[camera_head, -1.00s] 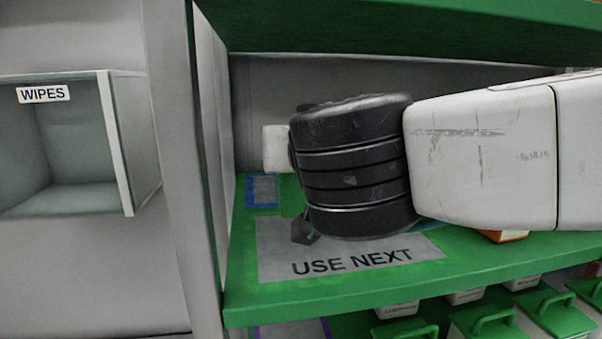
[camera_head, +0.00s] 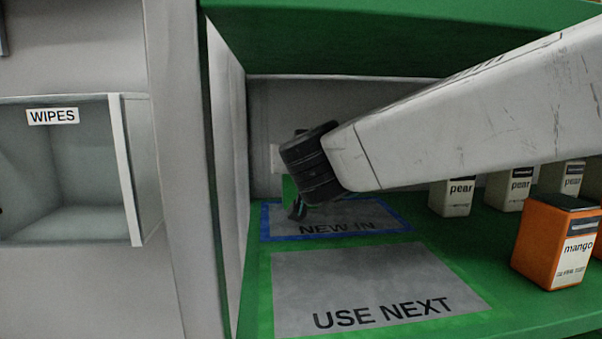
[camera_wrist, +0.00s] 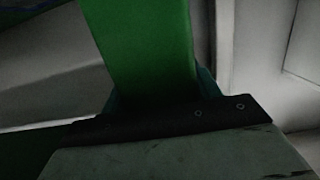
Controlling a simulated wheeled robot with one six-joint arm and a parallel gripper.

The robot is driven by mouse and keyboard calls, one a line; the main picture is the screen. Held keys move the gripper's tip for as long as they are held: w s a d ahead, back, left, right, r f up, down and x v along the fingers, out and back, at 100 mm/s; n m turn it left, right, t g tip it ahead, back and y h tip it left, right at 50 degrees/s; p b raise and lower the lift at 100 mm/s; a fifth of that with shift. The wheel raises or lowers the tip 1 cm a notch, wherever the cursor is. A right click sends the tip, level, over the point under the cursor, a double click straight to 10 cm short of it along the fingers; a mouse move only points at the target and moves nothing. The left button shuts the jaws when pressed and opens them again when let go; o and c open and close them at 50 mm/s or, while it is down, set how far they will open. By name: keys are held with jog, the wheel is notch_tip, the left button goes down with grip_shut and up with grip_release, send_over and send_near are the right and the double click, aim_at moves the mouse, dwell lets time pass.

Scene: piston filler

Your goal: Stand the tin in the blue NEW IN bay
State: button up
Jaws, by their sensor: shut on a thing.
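The tin shows as a green strip (camera_head: 289,190) beside my gripper's dark finger in the head view, mostly hidden by my wrist. In the wrist view a broad green face (camera_wrist: 142,45) runs up from between the fingers. My gripper (camera_head: 297,208) is shut on it. The blue-bordered NEW IN bay (camera_head: 375,214) lies at the back left of the green shelf, and my gripper is over its left part. I cannot tell whether the tin touches the bay.
The USE NEXT bay (camera_head: 370,285), in front, is bare. An orange mango tin (camera_head: 556,245) stands at the right, with pear tins (camera_head: 452,198) behind it. The shelf's side wall (camera_head: 228,170) is close on the left. A WIPES cubby (camera_head: 70,180) is farther left.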

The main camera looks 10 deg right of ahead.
jog(key=shift+w, duration=0.35)
jog(key=shift+f, duration=1.7)
jog(key=shift+f, duration=0.1)
jog(key=o, duration=1.5)
jog(key=shift+f, duration=0.1)
jog(key=shift+c, duration=0.2)
jog(key=shift+r, duration=0.2)
jog(key=s+r, duration=0.1)
jog(key=s, duration=1.1)
jog(key=shift+r, duration=0.35)
